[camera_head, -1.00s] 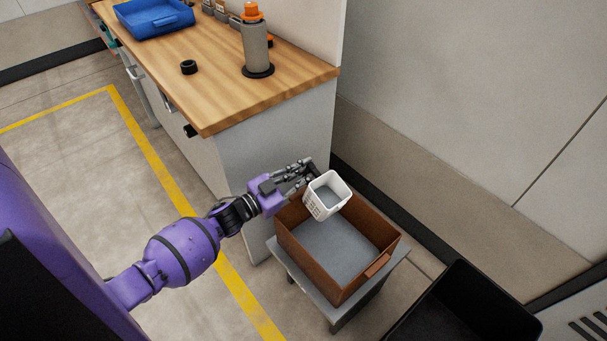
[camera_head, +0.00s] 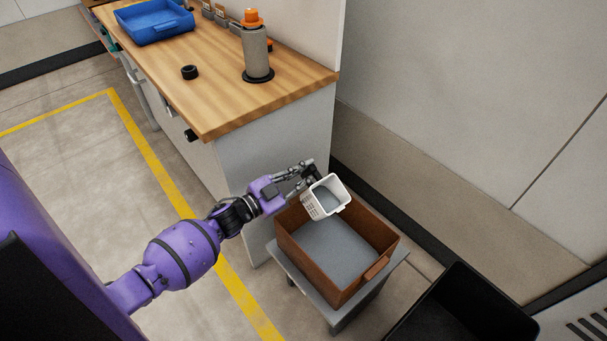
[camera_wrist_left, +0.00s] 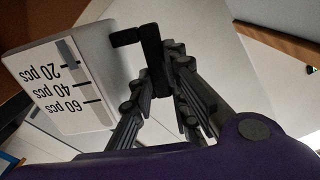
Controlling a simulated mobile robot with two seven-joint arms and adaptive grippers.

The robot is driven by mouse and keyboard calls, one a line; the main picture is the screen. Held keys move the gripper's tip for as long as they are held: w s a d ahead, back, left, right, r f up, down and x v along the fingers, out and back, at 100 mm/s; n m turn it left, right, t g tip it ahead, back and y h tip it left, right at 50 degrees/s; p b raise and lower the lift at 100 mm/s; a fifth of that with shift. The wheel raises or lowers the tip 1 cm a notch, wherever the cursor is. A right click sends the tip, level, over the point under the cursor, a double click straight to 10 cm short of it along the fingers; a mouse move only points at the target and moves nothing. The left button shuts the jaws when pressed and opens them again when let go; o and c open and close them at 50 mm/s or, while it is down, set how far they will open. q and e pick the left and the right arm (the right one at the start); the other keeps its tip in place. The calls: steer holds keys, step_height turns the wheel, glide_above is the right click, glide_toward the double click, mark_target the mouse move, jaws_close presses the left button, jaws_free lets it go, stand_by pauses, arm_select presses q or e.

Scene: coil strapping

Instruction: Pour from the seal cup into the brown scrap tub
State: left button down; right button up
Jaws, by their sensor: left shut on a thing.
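The seal cup (camera_head: 326,197) is a small white square cup with grey contents visible inside. My left gripper (camera_head: 308,175) is shut on it and holds it above the back left part of the brown scrap tub (camera_head: 310,264). The cup is tilted, its mouth leaning toward the lower right. In the left wrist view the cup (camera_wrist_left: 62,82) shows a scale marked 20, 40 and 60 pcs, and the gripper fingers (camera_wrist_left: 150,55) reach its edge. The tub's visible floor is grey. My right gripper is not in view.
The tub stands on a small grey stand (camera_head: 340,318). A wooden-topped bench (camera_head: 215,90) is close behind the gripper, carrying a grey bottle with an orange top (camera_head: 256,50), a black ring (camera_head: 189,72) and a blue tray (camera_head: 155,30). A black bin (camera_head: 465,305) stands at lower right.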

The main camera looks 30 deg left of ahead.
arm_select(q)
steer(key=shift+r, duration=0.15)
steer(key=shift+d+r+m, duration=0.2)
steer(key=shift+r+m, duration=0.1)
steer(key=shift+m, duration=0.3)
steer(key=shift+s+r, duration=0.1)
steer(key=shift+d+r+m+p, duration=0.2)
steer(key=shift+m+p, duration=0.2)
steer(key=shift+m, duration=0.1)
steer(key=shift+s+d+r, duration=0.1)
steer(key=shift+s+d+r+m, duration=0.1)
steer(key=shift+d+m, duration=0.1)
steer(key=shift+m, duration=0.4)
steer(key=shift+s+d+r+m, duration=0.1)
steer(key=shift+d+r+m, duration=0.1)
steer(key=shift+d+m, duration=0.3)
